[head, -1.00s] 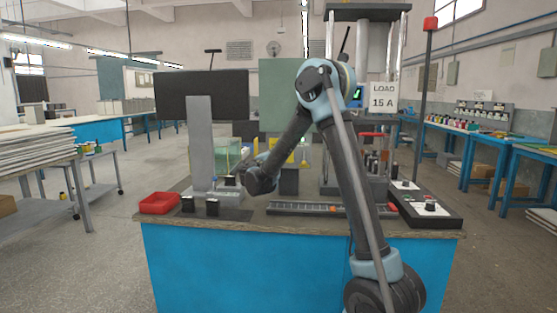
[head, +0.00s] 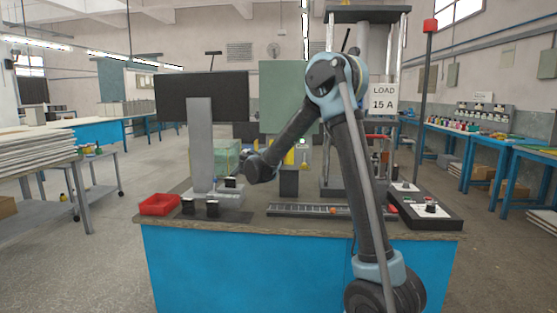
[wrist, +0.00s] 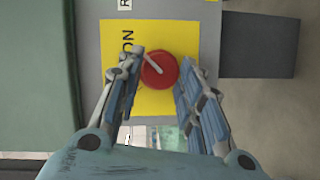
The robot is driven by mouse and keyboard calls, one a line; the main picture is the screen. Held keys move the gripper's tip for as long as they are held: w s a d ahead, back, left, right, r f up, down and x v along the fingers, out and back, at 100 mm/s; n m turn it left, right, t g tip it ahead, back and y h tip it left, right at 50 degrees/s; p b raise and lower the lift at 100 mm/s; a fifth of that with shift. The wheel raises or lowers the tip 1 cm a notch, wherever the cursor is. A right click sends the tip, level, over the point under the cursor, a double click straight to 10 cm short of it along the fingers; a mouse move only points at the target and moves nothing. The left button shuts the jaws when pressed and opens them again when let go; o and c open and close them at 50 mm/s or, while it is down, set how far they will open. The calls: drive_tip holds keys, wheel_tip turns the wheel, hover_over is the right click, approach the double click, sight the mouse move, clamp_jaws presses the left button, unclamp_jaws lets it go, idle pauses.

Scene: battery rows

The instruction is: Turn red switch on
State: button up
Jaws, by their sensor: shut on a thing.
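The red switch (wrist: 158,71) is a round red knob with a pale pointer bar, on a yellow plate (wrist: 170,35) in the wrist view. The bar slants up and left, its upper end near the letters ON printed sideways on the plate. My gripper (wrist: 161,60) has one finger on each side of the knob and is shut on it. In the head view my arm hides the gripper and the knob. Part of a yellow plate (head: 289,157) shows behind the arm there.
A dark block (wrist: 258,45) juts out right of the plate in the wrist view. A small green light (head: 302,141) shows.

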drive_tip(key=shift+f, duration=0.1)
drive_tip(key=o, duration=1.1)
drive_tip(key=shift+c, duration=0.2)
drive_tip(key=f+v, duration=0.1)
drive_tip(key=v, duration=1)
drive_tip(key=shift+s+a+r, duration=0.2)
drive_tip(key=shift+s+r, duration=0.15)
drive_tip(key=shift+r, duration=0.15)
drive_tip(key=shift+d, duration=0.1)
